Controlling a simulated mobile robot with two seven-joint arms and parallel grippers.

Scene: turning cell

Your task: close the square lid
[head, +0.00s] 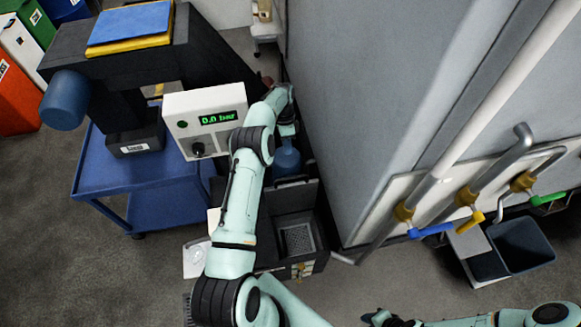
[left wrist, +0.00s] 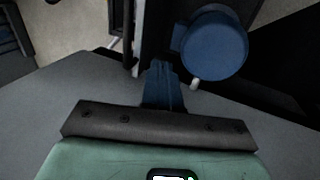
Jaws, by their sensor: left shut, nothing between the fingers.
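A dark box (head: 264,228) with a square, mesh-bottomed recess (head: 298,239) stands low in the middle of the head view, partly behind my left arm. A dark panel (head: 292,196) stands raised along its far edge and looks like the square lid, open; my arm hides part of it. My left gripper (head: 288,132) is beyond the panel, near a blue rounded vessel (head: 286,158). In the left wrist view its blue fingers (left wrist: 161,75) are together and empty, beside a blue round object (left wrist: 215,45). My right gripper (head: 376,318) is at the bottom edge, its fingers unclear.
A blue cart (head: 165,205) with a dark machine and a pressure display (head: 217,118) is on the left. A large grey cabinet (head: 370,110) with pipes and coloured valve handles (head: 430,231) closes off the right. A dark bin (head: 522,245) stands at right.

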